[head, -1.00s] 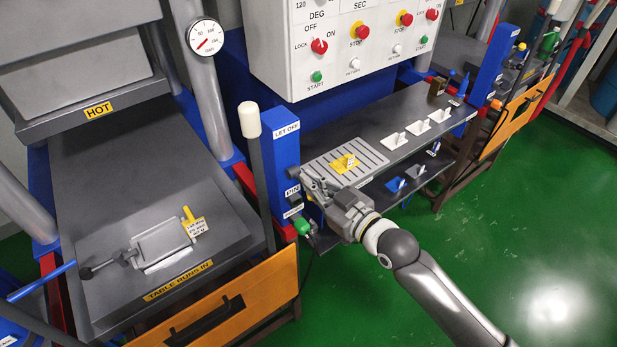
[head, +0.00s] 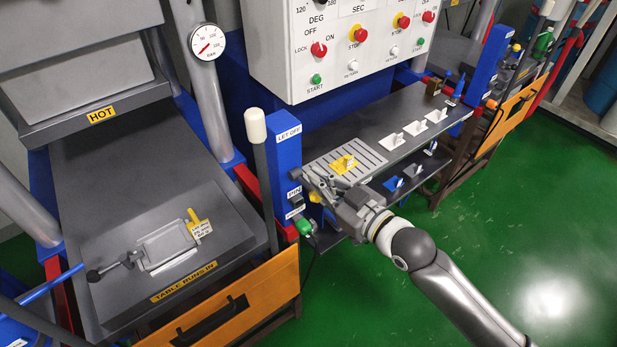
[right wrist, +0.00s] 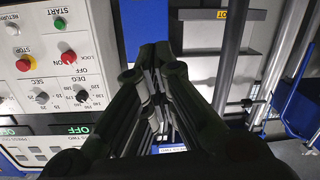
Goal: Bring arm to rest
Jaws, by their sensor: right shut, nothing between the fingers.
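My right gripper (head: 312,182) is shut and empty. In the head view it hangs beside the blue post with the PIN label (head: 293,192), close to the left end of the slotted grey shelf (head: 372,160). Whether it touches the post I cannot tell. My right arm reaches in from the lower right. In the right wrist view the closed fingers (right wrist: 155,75) point up the picture, with nothing between them. My left gripper is not in view.
A white control panel (head: 345,50) hangs above the shelf. A yellow-tagged piece (head: 343,163) and several white tagged pieces lie on the shelf. A green knob (head: 304,226) is just below the gripper. Left is a press table (head: 110,200) with a metal mould. Green floor is open at right.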

